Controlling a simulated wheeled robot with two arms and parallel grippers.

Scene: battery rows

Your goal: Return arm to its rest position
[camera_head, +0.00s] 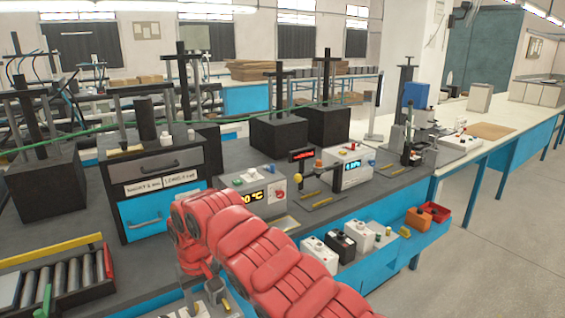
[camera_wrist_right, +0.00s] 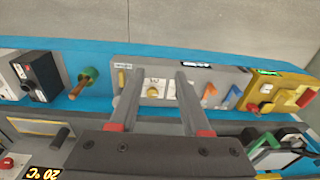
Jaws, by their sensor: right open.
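My right arm is red and comes in from the bottom right of the head view, bending down at its wrist (camera_head: 195,260) over the front edge of the workbench (camera_head: 85,215). In the wrist view the right gripper (camera_wrist_right: 158,78) is open, its two dark fingers apart with nothing held between them. Beyond and beneath the fingers is a grey panel (camera_wrist_right: 153,77) with small knobs; I cannot tell whether the fingers touch it. In the head view the gripper's fingers are hard to make out near the bottom edge. My left gripper is not in view.
A black tray of grey cylinders (camera_head: 60,285) lies at bottom left. A drawer cabinet (camera_head: 155,178) stands left of the arm, a temperature instrument (camera_head: 252,192) just behind it. White and black boxes (camera_head: 342,246) sit on the blue front shelf to the right. The floor at right is clear.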

